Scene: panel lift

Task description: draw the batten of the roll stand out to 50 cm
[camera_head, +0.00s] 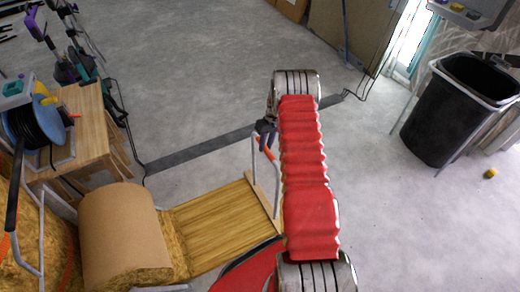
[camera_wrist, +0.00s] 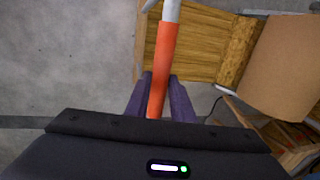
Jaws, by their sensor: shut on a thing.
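The roll stand holds a large brown roll (camera_head: 120,228) at the lower left. A yellow-brown wood-patterned sheet (camera_head: 215,222) runs from the roll to the right. The batten (camera_head: 262,200), a pale wooden strip, lies along the sheet's right end, partly hidden by my red arm. A grey bar handle with an orange grip (camera_head: 267,150) rises from the batten. My gripper (camera_head: 266,128) is at this grip. In the wrist view, the purple fingers of my gripper (camera_wrist: 160,80) are shut around the orange grip (camera_wrist: 164,55). The roll (camera_wrist: 283,70) shows at the right there.
A wooden table (camera_head: 88,118) with a blue cable reel (camera_head: 32,122) stands at the left. A flat dark strip (camera_head: 210,146) crosses the floor behind my gripper. A black bin (camera_head: 450,115) stands at the right. The floor at upper middle is clear.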

